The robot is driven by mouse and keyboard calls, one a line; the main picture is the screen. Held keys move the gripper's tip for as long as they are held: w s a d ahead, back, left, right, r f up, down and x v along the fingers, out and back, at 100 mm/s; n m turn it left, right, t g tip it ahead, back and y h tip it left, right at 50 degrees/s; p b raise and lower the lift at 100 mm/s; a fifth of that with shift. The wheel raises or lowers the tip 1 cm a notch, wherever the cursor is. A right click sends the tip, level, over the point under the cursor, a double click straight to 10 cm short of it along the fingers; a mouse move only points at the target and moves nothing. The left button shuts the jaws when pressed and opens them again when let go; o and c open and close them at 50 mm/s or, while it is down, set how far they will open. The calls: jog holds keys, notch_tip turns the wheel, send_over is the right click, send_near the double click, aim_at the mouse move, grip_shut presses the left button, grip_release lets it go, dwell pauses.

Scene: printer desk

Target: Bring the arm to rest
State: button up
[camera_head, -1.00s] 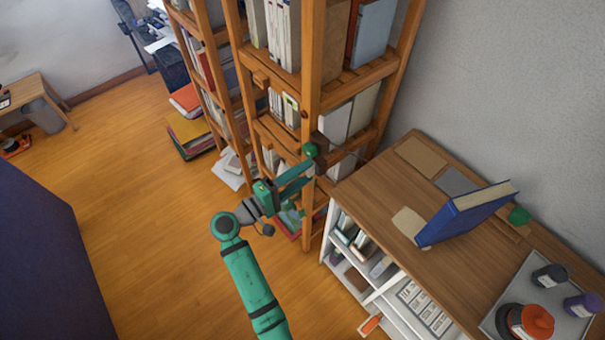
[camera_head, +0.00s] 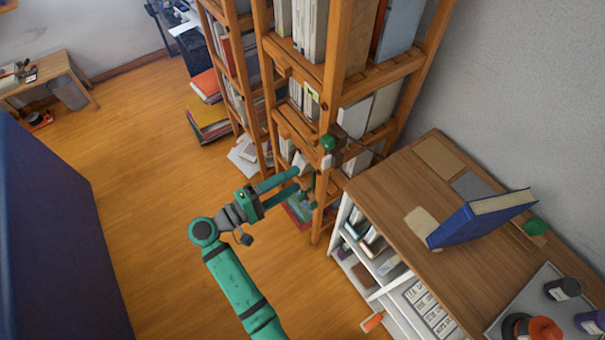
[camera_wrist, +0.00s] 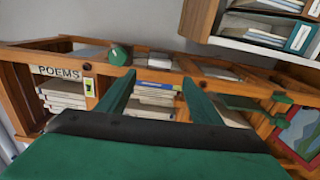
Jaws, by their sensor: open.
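My gripper (camera_head: 303,186) is open, in front of the lower part of the wooden bookshelf (camera_head: 338,75) in the head view. Its two green fingers also show in the wrist view (camera_wrist: 159,77), spread apart with nothing held between them. Behind them in the wrist view are shelf boards and stacked books (camera_wrist: 157,95). My green arm reaches up from the bottom of the head view. The shelf partly hides the fingertips there, and I cannot tell whether they touch it.
A green knob (camera_head: 327,143) sits by a shelf post. A wooden-topped cabinet (camera_head: 385,190) at right bears a blue book (camera_head: 480,220) and a tray (camera_head: 503,318) with several jars. A dark blue panel (camera_head: 55,235) stands at left. Open wooden floor (camera_head: 145,190) lies between.

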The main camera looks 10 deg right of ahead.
jog(key=shift+s+a, duration=0.25)
jog(key=shift+a, duration=0.3)
jog(key=shift+a, duration=0.1)
jog(key=shift+s, duration=0.1)
